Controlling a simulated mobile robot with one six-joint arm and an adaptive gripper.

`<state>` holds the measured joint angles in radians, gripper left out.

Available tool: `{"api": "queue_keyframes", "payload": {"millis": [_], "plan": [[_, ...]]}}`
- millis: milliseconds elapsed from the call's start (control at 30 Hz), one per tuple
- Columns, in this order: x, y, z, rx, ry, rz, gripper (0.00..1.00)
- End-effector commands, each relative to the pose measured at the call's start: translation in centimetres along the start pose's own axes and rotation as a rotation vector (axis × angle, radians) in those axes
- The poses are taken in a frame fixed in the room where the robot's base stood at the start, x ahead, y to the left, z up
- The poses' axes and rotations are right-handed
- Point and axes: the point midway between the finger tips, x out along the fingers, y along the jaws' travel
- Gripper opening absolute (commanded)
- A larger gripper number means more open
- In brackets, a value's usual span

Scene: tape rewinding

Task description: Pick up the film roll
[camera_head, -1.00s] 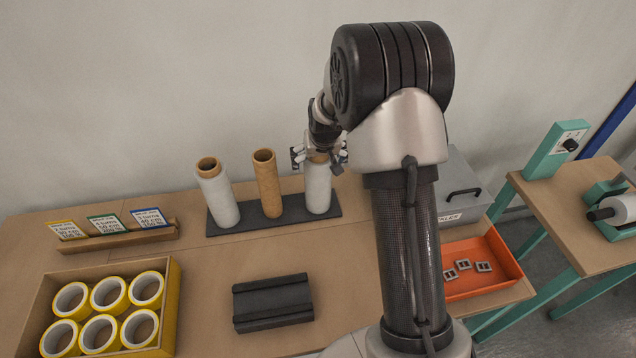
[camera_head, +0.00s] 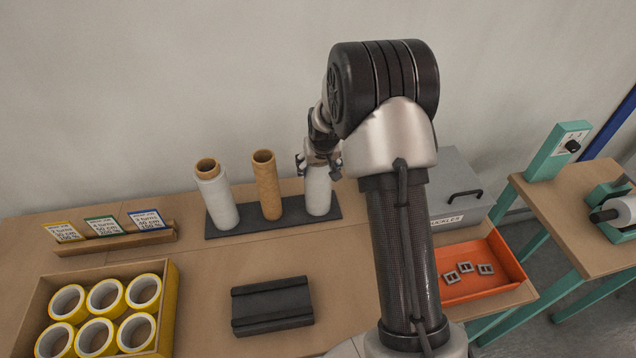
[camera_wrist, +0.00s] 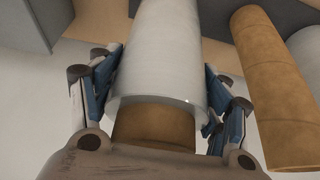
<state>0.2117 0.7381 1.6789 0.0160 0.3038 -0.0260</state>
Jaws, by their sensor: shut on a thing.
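A white film roll (camera_head: 317,193) stands upright at the right end of the dark base plate (camera_head: 232,229). My gripper (camera_head: 321,170) is at its upper part, and my arm partly hides it. In the wrist view the white film roll (camera_wrist: 167,55) with its brown core lies between the two blue-padded fingers of my gripper (camera_wrist: 160,97), which are shut on it at both sides. The roll's foot still appears to be at the plate. A bare brown core (camera_head: 267,187) stands in the middle and another white roll (camera_head: 218,200) stands at the left.
A black cradle block (camera_head: 272,305) lies in front. A box of yellow tape rolls (camera_head: 174,300) is at the left, with label cards (camera_head: 101,226) behind it. An orange tray (camera_head: 505,262) with buckles and a grey box (camera_head: 462,180) are at the right.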

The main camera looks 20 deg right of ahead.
Motion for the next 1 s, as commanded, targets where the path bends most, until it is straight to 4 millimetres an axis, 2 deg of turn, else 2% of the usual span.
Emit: {"api": "queue_keyframes", "payload": {"millis": [67, 867, 1000], "plan": [[0.0, 0.0, 0.0, 0.0, 0.0, 0.0, 0.57], [0.01, 0.0, 0.01, 0.0, 0.0, 0.0, 0.04], [-0.08, 0.0, -0.16, 0.0, 0.004, 0.0, 0.03]]}}
